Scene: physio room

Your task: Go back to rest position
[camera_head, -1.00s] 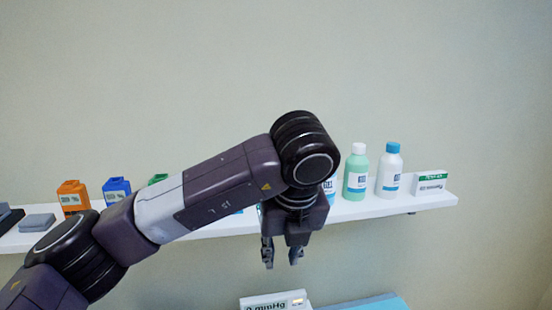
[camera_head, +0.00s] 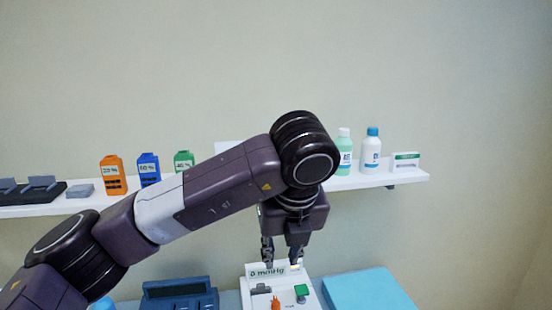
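My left arm (camera_head: 225,188) reaches in from the lower left across the picture. My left gripper (camera_head: 281,259) hangs pointing down at its end, with its two fingers apart and nothing seen between them. In the picture its fingertips overlap the top of a white device (camera_head: 256,270) marked mmHg; I cannot tell whether they touch it. My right gripper is not in view.
A white wall shelf (camera_head: 355,182) holds an orange bottle (camera_head: 112,176), a blue bottle (camera_head: 149,169), green and white bottles and a small box (camera_head: 405,162). Below are a dark blue device (camera_head: 178,292) and a light blue block (camera_head: 368,292). The upper wall is bare.

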